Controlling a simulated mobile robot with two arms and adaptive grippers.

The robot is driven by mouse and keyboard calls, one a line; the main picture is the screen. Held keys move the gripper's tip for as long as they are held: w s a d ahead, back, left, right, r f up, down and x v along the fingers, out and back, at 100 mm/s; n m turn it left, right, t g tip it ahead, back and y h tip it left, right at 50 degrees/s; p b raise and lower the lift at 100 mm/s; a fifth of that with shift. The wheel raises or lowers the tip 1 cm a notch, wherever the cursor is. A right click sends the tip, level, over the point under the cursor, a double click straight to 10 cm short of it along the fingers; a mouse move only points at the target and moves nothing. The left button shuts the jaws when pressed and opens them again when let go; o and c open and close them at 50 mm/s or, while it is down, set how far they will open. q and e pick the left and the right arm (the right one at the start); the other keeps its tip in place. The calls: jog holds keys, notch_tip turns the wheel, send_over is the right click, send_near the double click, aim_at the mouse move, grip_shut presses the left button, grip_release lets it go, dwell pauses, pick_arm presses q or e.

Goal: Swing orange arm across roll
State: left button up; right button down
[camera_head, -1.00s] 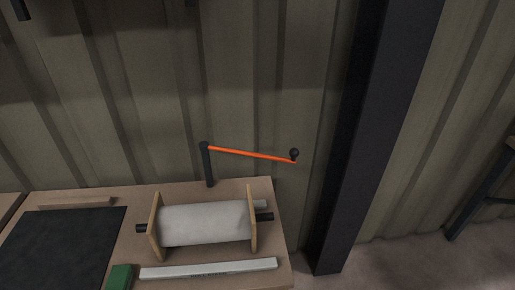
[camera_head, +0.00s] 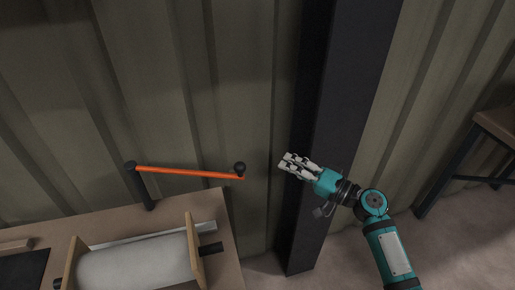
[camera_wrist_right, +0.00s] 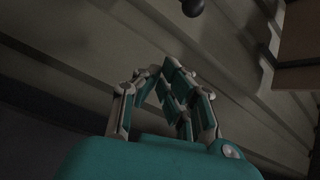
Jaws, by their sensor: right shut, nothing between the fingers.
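The orange arm (camera_head: 185,171) runs roughly level from a black post (camera_head: 139,186) at the back of the bench, out past the bench's right end. A black ball knob (camera_head: 239,168) tops its free end. The knob also shows at the top of the right wrist view (camera_wrist_right: 192,7). The white roll (camera_head: 140,264) lies in a wooden stand below and in front of the arm; its lower part is cut off by the frame. My right gripper (camera_head: 284,161) is shut and empty, a short gap right of the knob. My left gripper is not in view.
A dark steel column (camera_head: 333,110) stands right behind my right gripper. The corrugated wall (camera_head: 240,90) is behind the orange arm. A pale strip (camera_head: 160,234) lies behind the roll. A wooden-topped table (camera_head: 495,125) stands at the far right. Open floor (camera_head: 450,250) lies at lower right.

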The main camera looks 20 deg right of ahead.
jog(key=s+a+r+p+x, duration=0.15)
jog(key=p+x, duration=0.25)
jog(key=x, duration=0.6)
jog(key=shift+s+a+f+y+p, duration=0.15)
jog(key=shift+s+a+f+p, duration=0.1)
jog(key=shift+s, duration=0.3)
jog(key=shift+s+a+f+y+p, duration=0.15)
jog(key=shift+s+f, duration=0.1)
jog(key=shift+s, duration=0.3)
jog(key=shift+s, duration=0.1)
